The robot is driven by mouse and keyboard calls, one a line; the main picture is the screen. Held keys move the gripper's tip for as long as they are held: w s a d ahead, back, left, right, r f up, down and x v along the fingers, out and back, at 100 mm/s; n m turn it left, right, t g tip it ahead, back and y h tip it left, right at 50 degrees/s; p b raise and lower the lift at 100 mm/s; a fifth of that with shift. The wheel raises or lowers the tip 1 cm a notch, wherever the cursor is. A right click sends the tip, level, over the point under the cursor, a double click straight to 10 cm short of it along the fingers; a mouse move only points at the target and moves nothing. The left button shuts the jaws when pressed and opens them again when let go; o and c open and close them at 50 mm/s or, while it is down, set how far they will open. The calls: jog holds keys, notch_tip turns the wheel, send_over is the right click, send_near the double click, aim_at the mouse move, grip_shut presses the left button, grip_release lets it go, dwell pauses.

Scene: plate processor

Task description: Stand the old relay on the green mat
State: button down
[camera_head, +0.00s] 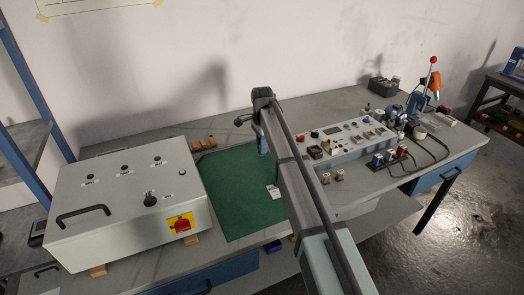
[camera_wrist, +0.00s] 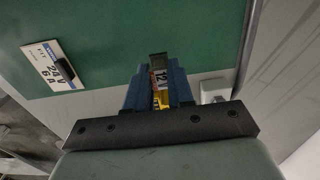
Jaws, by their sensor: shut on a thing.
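My gripper (camera_wrist: 160,92) has its blue fingers shut on a small block (camera_wrist: 158,68) with a dark top, a label reading "12" and yellow below; I take it to be the old relay. In the head view my gripper (camera_head: 262,146) is over the back right part of the green mat (camera_head: 230,195), and my arm hides the held block. The mat also fills much of the wrist view (camera_wrist: 110,75). I cannot tell whether the block touches the mat.
A white card (camera_head: 273,191) marked "24 V 6 A" lies on the mat. A grey control box (camera_head: 120,205) stands left. Several small orange-topped parts (camera_head: 201,143) sit behind the mat. A panel with switches (camera_head: 350,140) and two small parts (camera_head: 333,177) are right of my arm.

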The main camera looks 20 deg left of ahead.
jog(key=shift+f, duration=1.2)
jog(key=shift+f, duration=0.15)
jog(key=c, duration=1)
grip_release()
notch_tip(320, 180, up, 12)
jog(key=shift+r, duration=0.2)
